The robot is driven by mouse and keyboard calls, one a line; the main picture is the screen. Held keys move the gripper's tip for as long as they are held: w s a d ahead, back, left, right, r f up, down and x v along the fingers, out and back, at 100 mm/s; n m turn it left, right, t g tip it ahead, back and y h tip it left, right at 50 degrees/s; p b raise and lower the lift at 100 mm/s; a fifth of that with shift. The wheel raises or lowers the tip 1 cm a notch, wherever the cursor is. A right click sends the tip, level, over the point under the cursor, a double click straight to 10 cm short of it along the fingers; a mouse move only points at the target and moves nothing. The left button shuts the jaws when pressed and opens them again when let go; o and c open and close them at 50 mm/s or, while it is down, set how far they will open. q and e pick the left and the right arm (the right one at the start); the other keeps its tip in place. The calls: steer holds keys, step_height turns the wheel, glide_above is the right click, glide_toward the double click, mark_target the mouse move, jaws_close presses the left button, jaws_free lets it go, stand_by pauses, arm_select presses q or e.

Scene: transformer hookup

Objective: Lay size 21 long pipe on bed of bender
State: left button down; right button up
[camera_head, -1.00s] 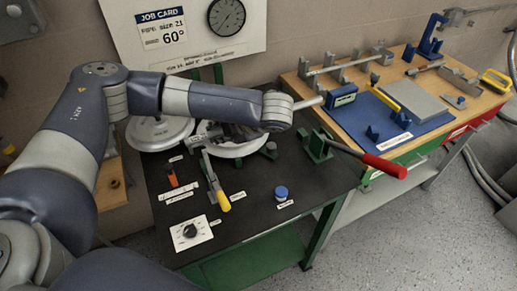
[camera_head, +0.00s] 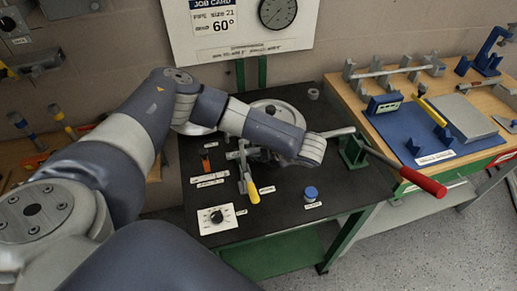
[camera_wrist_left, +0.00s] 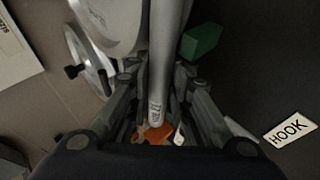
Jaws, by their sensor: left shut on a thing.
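My left gripper (camera_wrist_left: 160,80) is shut on a grey pipe (camera_wrist_left: 160,40) with small printing on it. In the head view my wrist hides most of the gripper; a pipe end (camera_head: 340,131) shows just right of the wrist. The bender is on the black bench, with a round disc (camera_head: 270,107), a green bracket (camera_head: 353,152) and a red-handled lever (camera_head: 424,182). The pipe is over the bender. I cannot tell whether it touches the bed, which is hidden. In the wrist view a wheel rim (camera_wrist_left: 88,60) and a green block (camera_wrist_left: 203,40) are near the pipe. My right gripper is not in view.
A yellow-handled lever (camera_head: 252,190), a blue cap (camera_head: 311,193) and a dial plate (camera_head: 217,218) are at the bench front. A wooden table with a blue mat (camera_head: 405,135) and a rack (camera_head: 395,70) stands to the right. The job card (camera_head: 222,17) reads size 21, 60°.

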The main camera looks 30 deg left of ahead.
arm_select(q)
steer(key=c, duration=1.5)
jaws_free()
steer(key=shift+o, duration=0.2)
steer(key=v, duration=1.2)
